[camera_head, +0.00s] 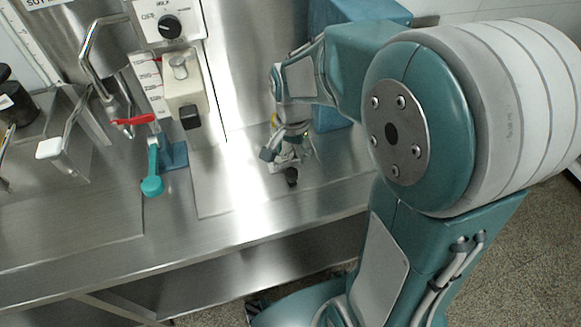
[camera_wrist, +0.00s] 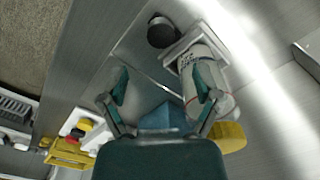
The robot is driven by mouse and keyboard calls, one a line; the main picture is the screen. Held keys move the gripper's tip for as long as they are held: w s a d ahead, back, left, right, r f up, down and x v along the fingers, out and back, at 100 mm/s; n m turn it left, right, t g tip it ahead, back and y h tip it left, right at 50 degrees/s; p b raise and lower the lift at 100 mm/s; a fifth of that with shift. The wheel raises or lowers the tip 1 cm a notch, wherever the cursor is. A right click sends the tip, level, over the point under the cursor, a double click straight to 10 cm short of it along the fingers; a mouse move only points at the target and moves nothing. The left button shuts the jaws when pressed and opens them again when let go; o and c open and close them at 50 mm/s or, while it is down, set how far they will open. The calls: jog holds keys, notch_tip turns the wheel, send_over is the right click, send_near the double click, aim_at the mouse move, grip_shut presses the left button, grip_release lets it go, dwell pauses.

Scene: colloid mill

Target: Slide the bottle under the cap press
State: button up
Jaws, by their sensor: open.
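A white cylinder with dark print, which looks like the bottle (camera_wrist: 208,78), is in the wrist view, partly behind my right finger. A pale square collar sits at its upper end, beside a round black piece (camera_wrist: 160,30). In the head view that black piece (camera_head: 291,176) stands on the steel table, and my gripper largely hides the bottle. My gripper (camera_wrist: 162,88) is open with nothing seen between its fingers; it also shows low over the table in the head view (camera_head: 285,148). A beige block with a black lower end, probably the cap press (camera_head: 183,96), is left of my gripper.
A red lever (camera_head: 133,121) and a teal handle (camera_head: 152,185) stand left of the beige block. A blue box (camera_head: 350,20) is behind my arm. Yellow parts (camera_wrist: 70,152) show at lower left in the wrist view. The table front (camera_head: 215,215) is clear.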

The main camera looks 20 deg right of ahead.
aim_at(291, 172)
notch_tip(291, 172, down, 7)
jog(key=shift+a+f, duration=0.15)
jog(key=shift+f, duration=0.05)
grip_shut()
